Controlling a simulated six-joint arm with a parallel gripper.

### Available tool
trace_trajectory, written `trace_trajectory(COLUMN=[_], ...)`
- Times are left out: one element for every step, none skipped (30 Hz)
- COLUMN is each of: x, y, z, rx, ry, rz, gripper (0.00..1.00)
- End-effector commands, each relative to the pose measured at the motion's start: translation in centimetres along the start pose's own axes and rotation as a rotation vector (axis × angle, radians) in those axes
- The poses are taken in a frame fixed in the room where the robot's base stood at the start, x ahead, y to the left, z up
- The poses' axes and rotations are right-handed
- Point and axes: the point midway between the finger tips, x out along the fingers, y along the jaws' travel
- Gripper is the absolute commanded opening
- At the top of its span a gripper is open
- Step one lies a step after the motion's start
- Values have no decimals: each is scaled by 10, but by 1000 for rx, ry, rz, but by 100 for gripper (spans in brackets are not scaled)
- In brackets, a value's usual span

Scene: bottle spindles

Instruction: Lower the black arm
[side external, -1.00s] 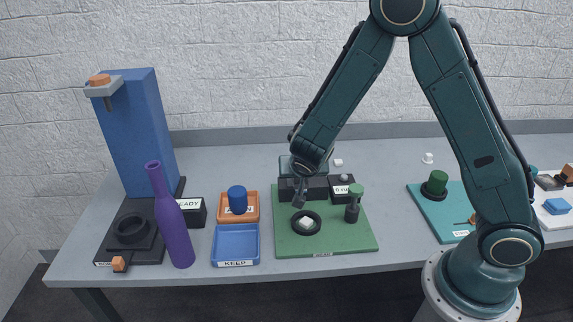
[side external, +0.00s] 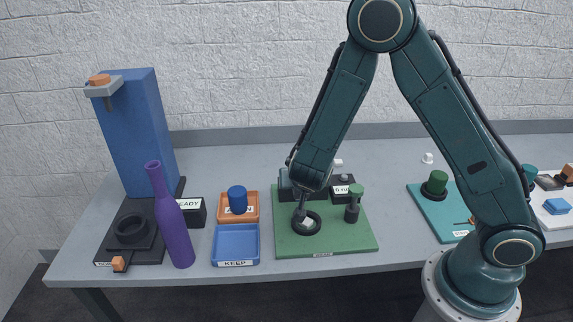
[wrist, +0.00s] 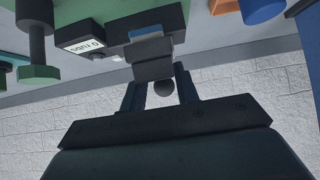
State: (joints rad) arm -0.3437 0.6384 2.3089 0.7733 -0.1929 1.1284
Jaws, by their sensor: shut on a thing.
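The black arm (side external: 300,213) is at the green station board (side external: 350,240). Its dark end slants over the black ring (side external: 306,231), which has a white block (side external: 308,222) in it. Whether the arm touches the ring or block cannot be told. My gripper (wrist: 157,80) is shut on the arm, whose dark block (wrist: 152,66) shows between the fingers in the wrist view. In the side view my wrist hides the arm's upper part and hinge area.
A blue KEEP tray (side external: 236,246), an orange tray (side external: 251,207) and a purple bottle (side external: 172,220) stand to the left.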

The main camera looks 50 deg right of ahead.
Motion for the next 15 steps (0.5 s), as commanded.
trace_trajectory(x=[-1, -1, -1, -1, -1, -1, -1, -1, -1, 0, 0, 0, 0, 0, 0], y=[0, 0, 0, 0, 0, 0, 0, 0, 0, 0, 0, 0, 0, 0, 0], z=[1, 1, 1, 1, 1, 1, 1, 1, 1, 1, 1, 2, 2, 3, 5], rx=[-2, -1, -1, -1, -1, -1, -1, -1, -1, -1, -1, -2, -2, -3, -4], ry=[0, 1, 2, 2, 2, 2, 2, 2, 3, 3, 4, 6, 8, 11, 16], rz=[0, 0, -1, -1, -1, -1, -1, -1, 0, 0, 0, 0, 0, 1, 2], gripper=[18, 18, 18, 18, 18, 18, 18, 18, 18, 18, 18, 18, 18, 18, 18])
